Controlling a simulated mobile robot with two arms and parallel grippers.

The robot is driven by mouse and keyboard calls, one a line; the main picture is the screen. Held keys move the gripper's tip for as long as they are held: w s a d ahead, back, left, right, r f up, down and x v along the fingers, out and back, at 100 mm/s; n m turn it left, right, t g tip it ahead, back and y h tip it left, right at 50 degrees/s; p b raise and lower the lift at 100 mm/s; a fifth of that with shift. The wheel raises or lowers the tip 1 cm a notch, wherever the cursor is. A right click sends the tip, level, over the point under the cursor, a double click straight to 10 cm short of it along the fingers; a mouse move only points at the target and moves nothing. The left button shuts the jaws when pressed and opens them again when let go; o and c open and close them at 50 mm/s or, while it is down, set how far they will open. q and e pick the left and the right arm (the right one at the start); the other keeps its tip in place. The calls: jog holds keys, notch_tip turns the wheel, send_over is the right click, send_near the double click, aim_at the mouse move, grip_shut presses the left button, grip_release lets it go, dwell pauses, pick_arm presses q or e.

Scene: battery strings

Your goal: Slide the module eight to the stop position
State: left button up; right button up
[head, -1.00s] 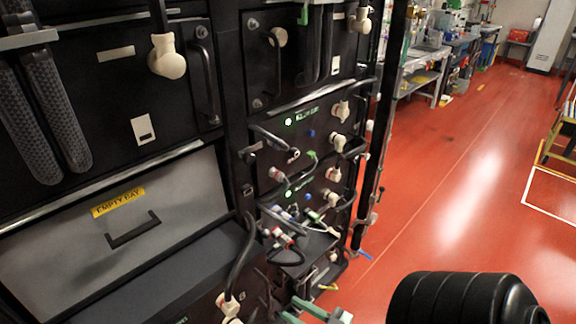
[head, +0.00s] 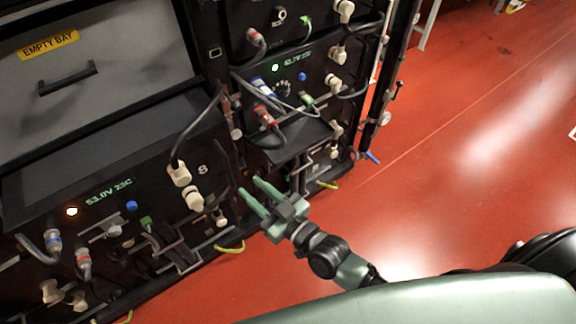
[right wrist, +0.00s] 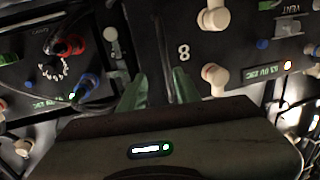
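Module eight (head: 150,195) is a dark box at the lower left of the head view, marked "8", with a green "53.0V 23C" readout and a lit amber lamp. Its dark top juts out below the empty bay. Cables and cream knobs are on its front. The "8" on the module (right wrist: 198,52) also shows at the upper right of the right wrist view. My right gripper (head: 249,186) has its two green fingers apart, just right of the module's front. My left gripper is not in view.
An empty bay panel (head: 100,60) with a handle is above the module. To the right, a neighbouring module (head: 290,75) with a green lamp has loose cables and a small ledge (head: 290,142). A rack post (head: 388,90) borders the open red floor (head: 470,160).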

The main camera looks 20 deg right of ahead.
aim_at(231, 174)
jog(key=w+a, duration=0.3)
jog(key=shift+w+a+r, duration=0.2)
jog(key=shift+w+r, duration=0.05)
jog(key=shift+w, duration=0.15)
jog(key=shift+p+x, duration=0.3)
jog(key=shift+x, duration=0.85)
jog(key=shift+w+f, duration=0.1)
jog(key=shift+w, duration=0.2)
jog(key=shift+w+a, duration=0.2)
grip_shut()
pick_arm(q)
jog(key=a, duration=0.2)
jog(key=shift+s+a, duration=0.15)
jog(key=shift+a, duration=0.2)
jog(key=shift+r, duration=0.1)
